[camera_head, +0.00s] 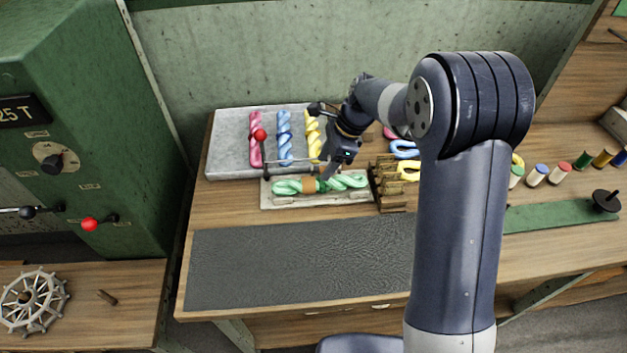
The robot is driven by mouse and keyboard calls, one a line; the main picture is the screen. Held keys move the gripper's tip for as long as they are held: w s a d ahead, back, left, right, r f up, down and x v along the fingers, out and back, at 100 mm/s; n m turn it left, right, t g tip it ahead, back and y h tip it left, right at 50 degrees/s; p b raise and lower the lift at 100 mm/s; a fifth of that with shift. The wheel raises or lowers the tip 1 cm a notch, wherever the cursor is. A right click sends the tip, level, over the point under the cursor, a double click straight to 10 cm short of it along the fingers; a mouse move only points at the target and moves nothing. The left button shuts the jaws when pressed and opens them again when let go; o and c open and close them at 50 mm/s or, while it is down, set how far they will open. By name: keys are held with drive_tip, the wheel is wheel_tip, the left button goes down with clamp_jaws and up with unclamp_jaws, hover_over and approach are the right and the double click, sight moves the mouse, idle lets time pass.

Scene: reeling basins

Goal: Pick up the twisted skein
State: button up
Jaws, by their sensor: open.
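A green twisted skein (347,181) with a brown band around its middle lies across a pale flat board (283,201) on the wooden table. My gripper (324,175) is open and points down at the skein, close above or beside the brown band. The arm hides part of this area, and I cannot tell whether the fingers touch the skein. Three more twisted skeins, pink (255,147), blue (284,145) and yellow (313,137), lie side by side on a grey slab (228,150) behind it.
A dark grey mat (290,266) lies clear in front. Several thread spools stand at right, partly behind my arm.

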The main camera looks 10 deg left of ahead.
sight(315, 180)
drive_tip(key=p+x, duration=0.1)
drive_tip(key=x, duration=0.7)
drive_tip(key=shift+a+p, duration=0.1)
drive_tip(key=shift+p, duration=0.2)
drive_tip(key=c, duration=0.8)
